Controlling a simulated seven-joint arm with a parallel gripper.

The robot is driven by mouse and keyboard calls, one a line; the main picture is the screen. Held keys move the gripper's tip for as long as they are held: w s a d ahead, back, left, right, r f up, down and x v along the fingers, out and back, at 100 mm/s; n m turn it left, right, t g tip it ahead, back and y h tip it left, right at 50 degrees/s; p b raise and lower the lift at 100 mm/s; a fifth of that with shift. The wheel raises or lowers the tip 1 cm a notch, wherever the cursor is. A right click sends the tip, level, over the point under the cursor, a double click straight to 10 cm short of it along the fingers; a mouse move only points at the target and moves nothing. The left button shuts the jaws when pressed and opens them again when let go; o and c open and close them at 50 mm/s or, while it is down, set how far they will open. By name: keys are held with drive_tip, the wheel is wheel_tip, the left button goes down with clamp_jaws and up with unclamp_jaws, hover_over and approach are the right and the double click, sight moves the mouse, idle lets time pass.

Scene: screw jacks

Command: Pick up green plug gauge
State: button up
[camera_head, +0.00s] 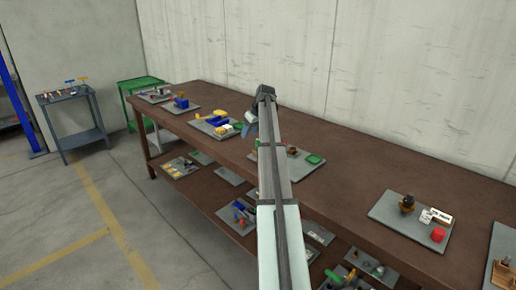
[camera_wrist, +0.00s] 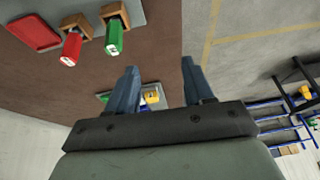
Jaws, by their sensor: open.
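In the wrist view, the green plug gauge (camera_wrist: 114,37) is a green handle-like piece with a pale marked end. It sits at a small wooden block (camera_wrist: 115,12) on a grey board. A similar red plug gauge (camera_wrist: 72,48) is beside it, at its own wooden block (camera_wrist: 74,23). My gripper (camera_wrist: 159,64) is open with nothing between its fingers. The green gauge is beyond the fingertips and to their left, apart from them. In the head view, my gripper (camera_head: 249,128) is above the brown bench; my arm hides part of the board there, and I cannot make out the green gauge.
A red tray (camera_wrist: 33,32) lies on the same board, left of the red gauge. Another board (camera_wrist: 104,97) with blue and yellow items is partly behind my left finger. In the head view, boards line the brown bench (camera_head: 350,170), with bare wood between them and the wall behind.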

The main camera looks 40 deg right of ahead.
sight(258, 140)
drive_tip(key=s+d+r, duration=0.5)
drive_tip(key=shift+h, duration=0.3)
drive_tip(key=shift+d+x, duration=0.2)
drive_tip(key=shift+x, duration=3.35)
drive_tip(key=shift+d+x, duration=0.15)
drive_tip(key=shift+x, duration=3.4)
drive_tip(key=shift+c, duration=0.4)
clamp_jaws()
